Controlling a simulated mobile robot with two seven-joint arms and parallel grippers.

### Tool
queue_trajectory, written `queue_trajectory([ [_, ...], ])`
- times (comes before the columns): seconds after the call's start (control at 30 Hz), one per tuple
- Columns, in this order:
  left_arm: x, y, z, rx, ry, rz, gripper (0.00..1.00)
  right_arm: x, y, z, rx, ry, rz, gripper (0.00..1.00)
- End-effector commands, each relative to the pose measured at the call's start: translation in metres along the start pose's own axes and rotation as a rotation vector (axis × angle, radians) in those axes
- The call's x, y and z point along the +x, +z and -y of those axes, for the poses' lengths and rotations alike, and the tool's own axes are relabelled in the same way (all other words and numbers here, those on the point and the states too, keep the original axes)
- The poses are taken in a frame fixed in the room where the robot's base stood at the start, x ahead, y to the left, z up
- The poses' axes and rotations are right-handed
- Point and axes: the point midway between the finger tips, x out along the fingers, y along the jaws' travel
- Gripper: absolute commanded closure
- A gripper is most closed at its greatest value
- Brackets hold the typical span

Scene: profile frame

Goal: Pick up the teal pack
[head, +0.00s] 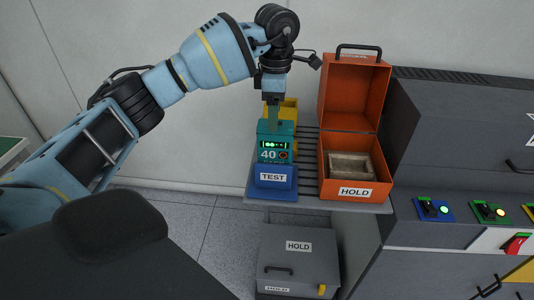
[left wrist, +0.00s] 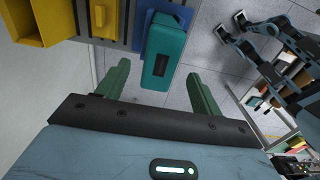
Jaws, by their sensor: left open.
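The teal pack (head: 275,142), marked 40 with a small lit display, stands upright in the blue TEST holder (head: 274,181) on a grey shelf. My left gripper (head: 272,118) points down just above the pack, and its green fingers partly overlap the pack's top edge in the head view.
A yellow bin (head: 288,108) stands behind the pack. An open orange HOLD box (head: 355,193) with a raised lid stands close on the right. A grey HOLD case (head: 297,262) sits below. A grey console (head: 460,150) with switches is at far right.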

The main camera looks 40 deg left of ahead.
Motion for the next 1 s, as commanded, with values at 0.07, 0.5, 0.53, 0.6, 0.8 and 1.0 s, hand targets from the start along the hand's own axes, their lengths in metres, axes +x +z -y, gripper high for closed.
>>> queue_trajectory([
  [0.07, 0.0, 0.0, 0.0, 0.001, 0.0, 0.0, 0.34, 0.0, 0.0, 0.0, 0.0, 0.0, 0.0, 0.64],
  [0.5, 0.027, 0.0, 0.0, 0.0, -0.001, 0.001, 0.34, 0.004, -0.008, -0.004, -0.008, 0.003, -0.016, 0.64],
  [0.53, 0.027, 0.0, 0.0, 0.0, -0.001, 0.001, 0.34, 0.004, -0.008, -0.004, -0.008, 0.003, -0.016, 0.64],
  [0.6, 0.03, 0.0, 0.0, 0.0, -0.001, 0.0, 0.34, 0.003, -0.009, -0.004, -0.008, 0.003, -0.017, 0.64],
  [0.8, 0.055, -0.001, 0.0, 0.0, -0.001, -0.001, 0.34, 0.0, -0.013, -0.004, -0.01, 0.004, -0.024, 0.64],
  [1.0, 0.076, -0.001, 0.0, 0.0, -0.001, 0.0, 0.34, -0.002, -0.01, -0.003, -0.008, 0.003, -0.016, 0.64],
])
